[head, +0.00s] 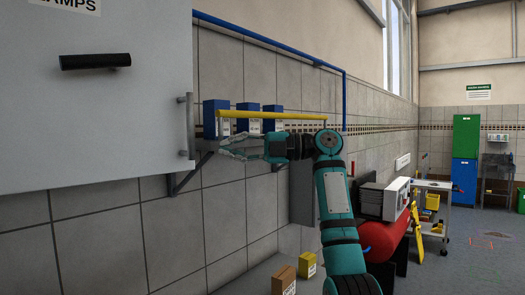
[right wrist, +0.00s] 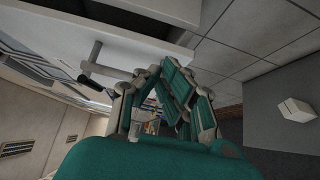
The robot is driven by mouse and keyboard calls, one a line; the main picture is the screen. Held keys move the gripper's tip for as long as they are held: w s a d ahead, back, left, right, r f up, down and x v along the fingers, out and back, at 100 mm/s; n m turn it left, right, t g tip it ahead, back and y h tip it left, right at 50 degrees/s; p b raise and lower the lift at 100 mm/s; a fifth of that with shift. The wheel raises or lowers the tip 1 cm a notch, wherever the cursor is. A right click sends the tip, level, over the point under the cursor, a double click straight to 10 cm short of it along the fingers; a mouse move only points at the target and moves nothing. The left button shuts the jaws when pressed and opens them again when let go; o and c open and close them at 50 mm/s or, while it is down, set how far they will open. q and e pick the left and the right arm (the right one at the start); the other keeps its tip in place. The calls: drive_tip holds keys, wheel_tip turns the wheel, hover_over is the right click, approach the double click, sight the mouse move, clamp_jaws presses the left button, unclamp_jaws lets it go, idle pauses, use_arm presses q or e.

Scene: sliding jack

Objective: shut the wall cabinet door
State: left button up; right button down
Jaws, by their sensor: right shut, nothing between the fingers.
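The wall cabinet shows as a large pale grey panel (head: 95,125) at the upper left of the head view, with a label ending in "AMPS" and a black handle (head: 95,61). A vertical grey bar handle (head: 187,125) stands at its right edge. The right wrist view shows a pale slab (right wrist: 90,38) with a bar handle (right wrist: 95,57), beside a dark gap. I cannot tell how far the door stands open. My right gripper (head: 224,146) is shut and empty, just right of the bar handle, fingers pointing left; contact is not clear. My left gripper is out of view.
Blue bins (head: 245,120) and a yellow bar (head: 270,115) are along the tiled wall behind my right gripper. Below stand boxes (head: 283,280), a red tank (head: 385,240) and a white cart (head: 435,186). Open floor lies at the right.

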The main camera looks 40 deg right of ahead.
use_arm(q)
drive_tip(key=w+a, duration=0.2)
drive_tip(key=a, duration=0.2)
use_arm(e)
drive_tip(key=w+d+t, duration=0.1)
drive_tip(key=w+d, duration=0.1)
drive_tip(key=d, duration=0.6)
drive_tip(key=s+d+r+m+t+h+p, duration=0.2)
drive_tip(key=s+m+t+h, duration=0.15)
drive_tip(key=s, duration=0.65)
drive_tip(key=s+a+f+g, duration=0.1)
drive_tip(key=s+a, duration=0.2)
drive_tip(key=a, duration=0.4)
drive_tip(key=s+a, duration=0.4)
drive_tip(key=a, duration=0.2)
use_arm(q)
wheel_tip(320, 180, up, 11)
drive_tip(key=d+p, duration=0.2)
drive_tip(key=p, duration=0.7)
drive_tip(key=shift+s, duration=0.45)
use_arm(e)
drive_tip(key=w+d+x, duration=0.1)
drive_tip(key=d+x, duration=0.1)
drive_tip(key=x, duration=1.1)
drive_tip(key=shift+w+f+n, duration=0.25)
drive_tip(key=shift+f+n, duration=0.05)
drive_tip(key=shift+n, duration=0.05)
